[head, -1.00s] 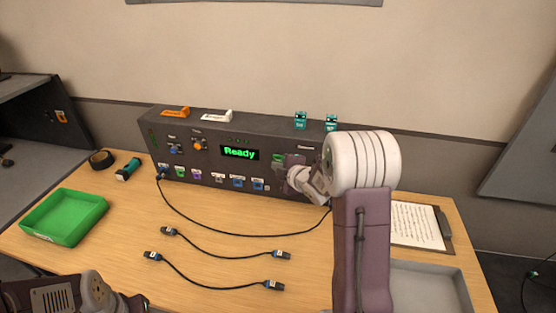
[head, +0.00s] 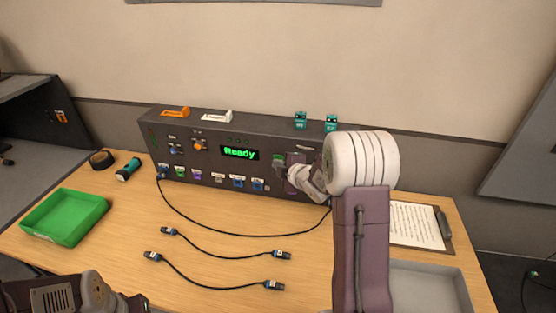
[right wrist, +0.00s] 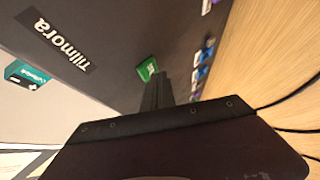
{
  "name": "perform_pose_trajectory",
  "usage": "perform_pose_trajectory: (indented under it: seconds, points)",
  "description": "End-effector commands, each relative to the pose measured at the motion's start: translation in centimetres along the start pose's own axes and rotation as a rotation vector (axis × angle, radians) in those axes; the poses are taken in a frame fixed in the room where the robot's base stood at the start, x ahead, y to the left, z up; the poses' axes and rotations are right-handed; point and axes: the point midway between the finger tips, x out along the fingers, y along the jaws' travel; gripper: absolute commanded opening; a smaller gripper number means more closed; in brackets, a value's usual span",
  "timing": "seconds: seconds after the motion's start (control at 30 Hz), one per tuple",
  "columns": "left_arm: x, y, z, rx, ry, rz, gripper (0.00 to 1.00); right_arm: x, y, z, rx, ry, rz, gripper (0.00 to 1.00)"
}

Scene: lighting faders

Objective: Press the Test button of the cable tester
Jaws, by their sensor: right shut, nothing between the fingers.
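The cable tester (head: 240,132) is a long dark box at the back of the table; its display (head: 239,154) reads "Ready" in green. A green button (head: 279,160) is on the right part of its front; it also shows in the right wrist view (right wrist: 147,68), its label unreadable. My right gripper (head: 284,168) is shut and empty, its fingertips close to the green button. In the right wrist view the fingertips (right wrist: 157,76) lie beside or over the button's edge; I cannot tell whether they touch. My left gripper (head: 133,303) is low at the left, partly cut off.
One cable (head: 232,234) runs from the tester's left socket across the table. Two loose cables (head: 222,257) lie in front. A green tray (head: 64,217) is at left, a grey tray (head: 428,267) and clipboard (head: 415,225) at right. Two teal blocks (head: 300,120) stand on top.

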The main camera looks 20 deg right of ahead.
Motion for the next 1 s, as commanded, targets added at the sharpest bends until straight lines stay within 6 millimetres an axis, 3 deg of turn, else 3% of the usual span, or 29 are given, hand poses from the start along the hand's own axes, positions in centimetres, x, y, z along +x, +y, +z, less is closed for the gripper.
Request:
perform_pose_trajectory:
  seconds: [1.0]
  points:
    - [-0.12, 0.0, -0.01, 0.0, 0.0, 0.0, 0.49, 0.52, 0.39, 0.37, -0.001, 0.001, 0.0, 0.0]
